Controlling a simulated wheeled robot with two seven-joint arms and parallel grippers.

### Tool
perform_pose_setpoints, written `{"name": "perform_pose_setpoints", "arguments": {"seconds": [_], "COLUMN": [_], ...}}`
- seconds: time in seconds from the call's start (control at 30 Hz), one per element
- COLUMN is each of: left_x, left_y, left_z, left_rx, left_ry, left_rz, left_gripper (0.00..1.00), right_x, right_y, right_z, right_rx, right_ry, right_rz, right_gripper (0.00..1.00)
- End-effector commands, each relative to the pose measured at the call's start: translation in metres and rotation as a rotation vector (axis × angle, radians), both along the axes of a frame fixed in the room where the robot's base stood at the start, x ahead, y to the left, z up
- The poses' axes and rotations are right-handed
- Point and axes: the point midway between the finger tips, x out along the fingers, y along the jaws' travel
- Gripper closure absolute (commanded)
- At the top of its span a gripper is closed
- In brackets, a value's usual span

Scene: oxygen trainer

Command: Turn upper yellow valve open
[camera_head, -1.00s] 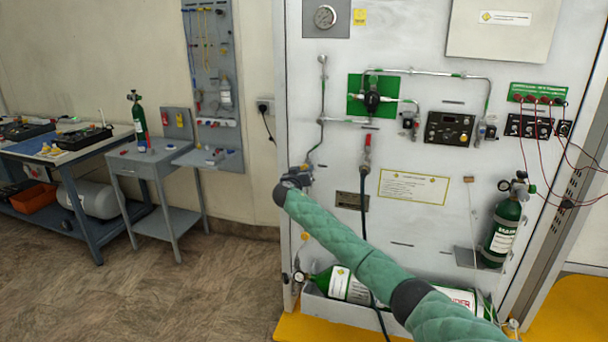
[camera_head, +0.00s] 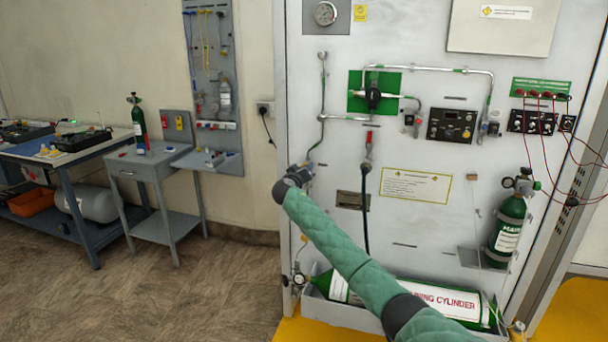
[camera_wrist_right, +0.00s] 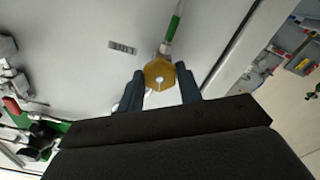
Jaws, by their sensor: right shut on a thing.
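The upper yellow valve (camera_wrist_right: 158,73) shows in the right wrist view as a yellow, roughly hexagonal knob with a pale centre, on a pipe with a green band. My right gripper (camera_wrist_right: 160,78) has one dark finger on each side of the knob and is shut on it. In the head view my right arm reaches up from the lower right to the panel's left edge. Its wrist (camera_head: 291,186) hides the knob and the fingertips there. The knob's turn angle is hard to judge. My left gripper is in neither current view.
The white trainer panel (camera_head: 420,230) carries a gauge (camera_head: 325,13), pipes and a red-handled hose valve (camera_head: 369,138). A lying green cylinder (camera_head: 485,310) is in the tray below, partly behind my arm. An upright green cylinder (camera_head: 507,232) hangs at right. Open floor (camera_head: 190,300) lies at left.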

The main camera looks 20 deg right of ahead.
Motion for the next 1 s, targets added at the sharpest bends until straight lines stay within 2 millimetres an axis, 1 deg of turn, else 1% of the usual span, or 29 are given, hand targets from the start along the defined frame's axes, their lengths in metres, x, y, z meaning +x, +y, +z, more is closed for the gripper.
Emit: {"name": "perform_pose_setpoints", "arguments": {"seconds": [0.03,0.1,0.27,0.47,0.73,1.0], "left_x": [0.001,0.003,0.005,0.003,-0.002,-0.009], "left_y": [-0.004,-0.008,-0.012,-0.008,0.001,0.019], "left_z": [-0.007,-0.012,-0.014,-0.008,0.006,0.024], "left_rx": [-0.008,-0.017,-0.027,-0.018,0.004,0.046], "left_ry": [-0.007,-0.019,-0.03,-0.02,0.007,0.055], "left_rz": [-0.004,-0.006,-0.009,-0.007,-0.001,0.02], "left_gripper": [0.64,0.64,0.64,0.64,0.64,0.64], "right_x": [0.0,0.0,0.0,0.0,0.001,0.001], "right_y": [0.001,0.002,0.001,0.002,0.002,0.002], "right_z": [-0.003,-0.003,-0.001,0.0,0.001,0.0], "right_rx": [-0.019,-0.057,-0.177,-0.336,-0.549,-0.749], "right_ry": [0.013,0.04,0.12,0.228,0.372,0.506], "right_rz": [0.001,0.002,0.001,0.002,0.001,0.002], "right_gripper": [0.88,0.88,0.88,0.88,0.88,0.88]}}
